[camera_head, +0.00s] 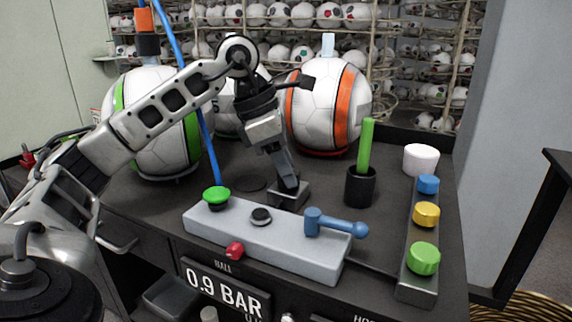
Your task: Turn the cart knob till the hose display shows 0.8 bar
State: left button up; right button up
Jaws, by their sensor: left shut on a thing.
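My left gripper (289,186) points down behind the long grey panel. It is shut at a small grey block (293,200) on the dark cart top. What it grips is mostly hidden by the fingers and seems to be the cart knob. The ball display (226,289) on the cart front reads 0.9 BAR. At the bottom edge only the top of a label starting "HO" (363,319) shows. The hose display's reading is out of view. My right gripper is not in view.
The grey panel (200,217) carries a green button, a black knob (261,215), a red knob and a blue lever (335,222). A strip with blue, yellow and green knobs (423,258) stands right. A black cup (360,187) holds a green stick. Large balls (327,100) stand behind.

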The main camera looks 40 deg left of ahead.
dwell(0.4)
pick_arm(q)
jog(key=o, duration=1)
jog(key=shift+r, duration=0.1)
jog(key=p+v, duration=0.5)
jog(key=v, duration=1.1)
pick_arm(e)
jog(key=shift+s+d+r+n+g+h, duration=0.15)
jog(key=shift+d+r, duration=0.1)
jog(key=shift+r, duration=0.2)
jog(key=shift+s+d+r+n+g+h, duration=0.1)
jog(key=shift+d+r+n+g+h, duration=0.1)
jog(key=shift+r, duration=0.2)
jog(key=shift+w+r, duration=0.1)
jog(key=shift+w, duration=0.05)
